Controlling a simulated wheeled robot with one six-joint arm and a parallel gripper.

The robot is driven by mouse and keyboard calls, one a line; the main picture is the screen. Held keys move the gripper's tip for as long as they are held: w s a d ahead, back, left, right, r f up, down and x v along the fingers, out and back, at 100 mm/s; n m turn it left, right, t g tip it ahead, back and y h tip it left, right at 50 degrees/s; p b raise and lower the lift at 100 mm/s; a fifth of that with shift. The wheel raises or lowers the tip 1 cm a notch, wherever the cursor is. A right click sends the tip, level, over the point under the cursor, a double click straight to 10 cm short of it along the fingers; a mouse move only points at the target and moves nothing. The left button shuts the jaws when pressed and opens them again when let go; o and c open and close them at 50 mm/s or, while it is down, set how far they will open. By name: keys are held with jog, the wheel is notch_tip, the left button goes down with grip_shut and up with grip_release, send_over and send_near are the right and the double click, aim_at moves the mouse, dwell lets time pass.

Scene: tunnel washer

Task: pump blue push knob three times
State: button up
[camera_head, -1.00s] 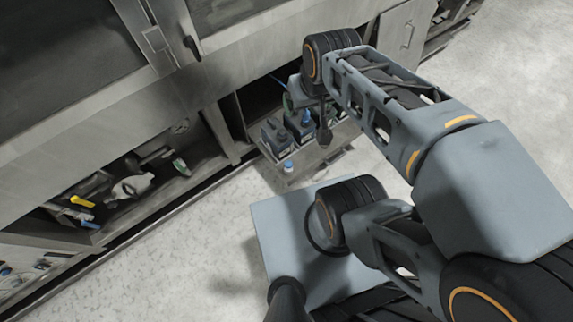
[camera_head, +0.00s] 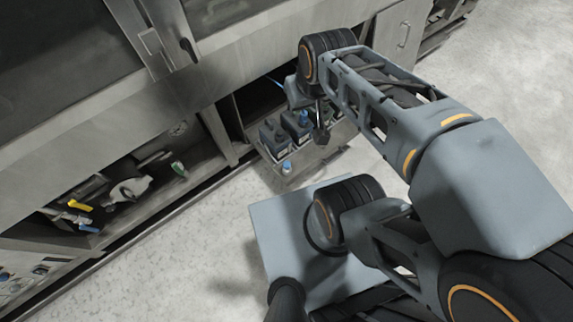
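Several dark canisters (camera_head: 272,137) stand in a pull-out tray (camera_head: 290,183) below the washer cabinet. A small blue part (camera_head: 304,118) shows on top of one canister. A blue-topped white cap (camera_head: 287,166) sits at the tray's front left. I cannot tell which of these is the push knob. My gripper (camera_head: 322,138) hangs from my wrist, just right of the blue part in the picture, over the tray's right part. It is small and dark; its fingers cannot be made out. I cannot see whether it touches anything. My wrist hides the space behind the canisters.
An open lower bay on the left holds a yellow-handled valve (camera_head: 81,205), a blue handle (camera_head: 88,228) and a pale pump-like part (camera_head: 130,190). A green-and-white item (camera_head: 179,169) lies nearer the tray. The floor (camera_head: 190,250) before the cabinet is clear.

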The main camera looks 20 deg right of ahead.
grip_shut()
dwell(1.0)
